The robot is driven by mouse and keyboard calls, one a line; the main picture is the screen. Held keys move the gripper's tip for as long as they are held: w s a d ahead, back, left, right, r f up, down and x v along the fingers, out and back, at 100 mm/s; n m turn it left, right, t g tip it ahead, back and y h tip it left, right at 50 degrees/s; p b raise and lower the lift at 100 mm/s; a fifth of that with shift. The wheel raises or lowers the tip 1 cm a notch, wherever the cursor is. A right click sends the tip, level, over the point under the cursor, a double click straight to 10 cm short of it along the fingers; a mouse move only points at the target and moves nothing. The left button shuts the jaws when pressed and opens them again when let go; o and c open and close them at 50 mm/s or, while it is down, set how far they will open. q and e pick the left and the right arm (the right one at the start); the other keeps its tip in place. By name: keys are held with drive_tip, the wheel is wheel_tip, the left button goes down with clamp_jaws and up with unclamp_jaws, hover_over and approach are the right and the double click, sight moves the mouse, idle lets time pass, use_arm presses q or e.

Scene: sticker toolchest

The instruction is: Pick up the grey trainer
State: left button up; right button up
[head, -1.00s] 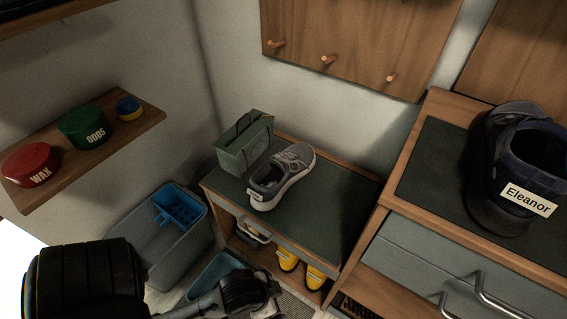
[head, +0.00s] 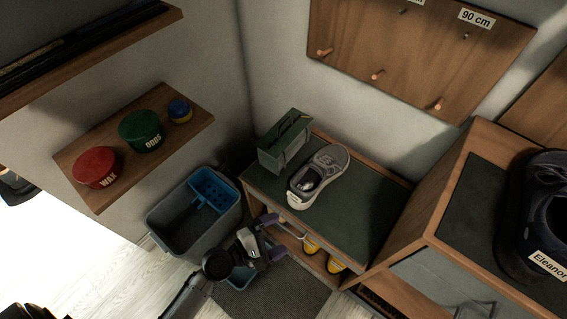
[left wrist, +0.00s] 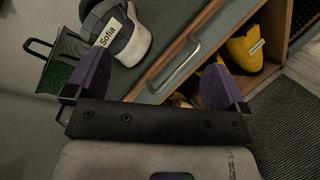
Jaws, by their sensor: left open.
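The grey trainer (head: 318,176) has a white sole and sits on the green top of the low bench (head: 348,223), beside a green box. In the left wrist view the trainer (left wrist: 117,32) shows at the top, with a white label reading "Sofia". My left gripper (head: 270,232) is in front of the bench's front edge, below and apart from the trainer. Its two purple fingers are spread, with nothing between them but the bench front and its handle in the left wrist view (left wrist: 155,85). My right gripper is not in view.
The green box (head: 285,141) stands left of the trainer. A drawer handle (left wrist: 181,67) is on the bench front, with yellow shoes (head: 323,255) below. A grey bin (head: 190,222) stands left. A taller cabinet (head: 452,215) at right bears a dark shoe labelled "Eleanor" (head: 543,220).

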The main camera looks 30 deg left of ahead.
sight(295, 195)
use_arm(q)
drive_tip(key=w+n+t+y, duration=0.1)
drive_tip(key=w+n, duration=0.2)
drive_tip(key=n, duration=0.1)
drive_tip(key=w+a+r+n+t+y, duration=0.1)
drive_tip(key=w+n, duration=0.2)
drive_tip(key=n, duration=0.1)
drive_tip(key=w+r+n+t+y, duration=0.1)
drive_tip(key=w+n, duration=0.3)
drive_tip(key=shift+a+r+n+t, duration=0.25)
drive_tip(key=shift+n+t, duration=0.05)
drive_tip(key=x, duration=0.2)
drive_tip(key=b+x, duration=0.1)
drive_tip(key=x, duration=0.1)
drive_tip(key=shift+d, duration=0.25)
drive_tip(key=shift+w+d, duration=0.15)
drive_tip(key=shift+w, duration=0.4)
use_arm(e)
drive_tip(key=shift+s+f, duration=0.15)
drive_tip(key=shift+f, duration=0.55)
use_arm(q)
drive_tip(key=c, duration=0.9)
